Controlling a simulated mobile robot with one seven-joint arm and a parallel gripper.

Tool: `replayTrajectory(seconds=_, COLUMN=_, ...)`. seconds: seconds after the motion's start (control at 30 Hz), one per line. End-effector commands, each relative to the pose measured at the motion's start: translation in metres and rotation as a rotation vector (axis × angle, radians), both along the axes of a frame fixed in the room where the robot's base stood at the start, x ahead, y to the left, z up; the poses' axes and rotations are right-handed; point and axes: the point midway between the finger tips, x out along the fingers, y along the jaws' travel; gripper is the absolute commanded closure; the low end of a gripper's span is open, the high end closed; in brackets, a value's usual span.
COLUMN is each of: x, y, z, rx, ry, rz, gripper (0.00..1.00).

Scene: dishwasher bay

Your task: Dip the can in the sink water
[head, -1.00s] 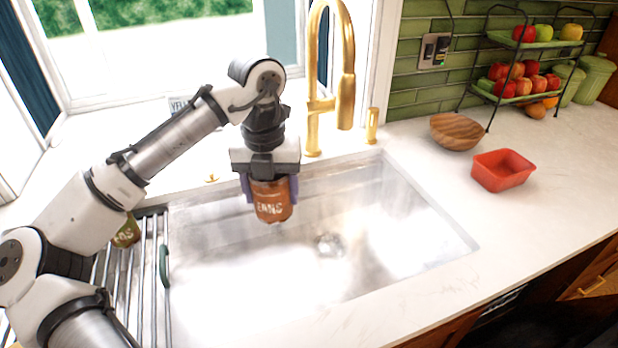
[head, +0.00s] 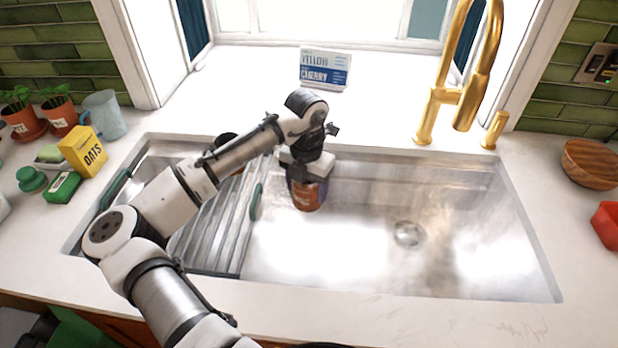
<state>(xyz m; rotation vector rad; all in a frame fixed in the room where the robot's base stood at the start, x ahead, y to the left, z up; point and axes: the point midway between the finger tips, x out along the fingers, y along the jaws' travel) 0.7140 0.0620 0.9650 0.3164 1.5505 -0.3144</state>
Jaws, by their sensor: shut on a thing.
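My gripper (head: 307,183) is shut on an orange-brown can (head: 307,198) in the head view. It points down with the can upright beneath it, over the left part of the steel sink (head: 360,255). The can looks low inside the basin, close to the back wall and the rack. I cannot tell whether its bottom touches the sink floor or any water. The basin floor is bright and shiny, and the water level cannot be made out. The upper part of the can is hidden by the gripper.
A metal drying rack (head: 215,240) with green handles covers the sink's left side, partly under my arm. A gold faucet (head: 455,95) stands behind the basin. A yellow oats box (head: 84,152) is at left; a wooden bowl (head: 590,164) and red container (head: 607,224) are at right.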

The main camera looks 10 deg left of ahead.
Motion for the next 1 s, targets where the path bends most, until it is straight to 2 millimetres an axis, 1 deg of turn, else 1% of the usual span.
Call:
replayTrajectory(seconds=0.1, x=0.0, y=0.0, z=-0.012, rx=-0.001, ry=0.001, rz=0.001, gripper=0.59)
replayTrajectory(seconds=1.0, x=0.0, y=0.0, z=-0.102, rx=0.0, ry=0.001, rz=0.002, gripper=0.59)
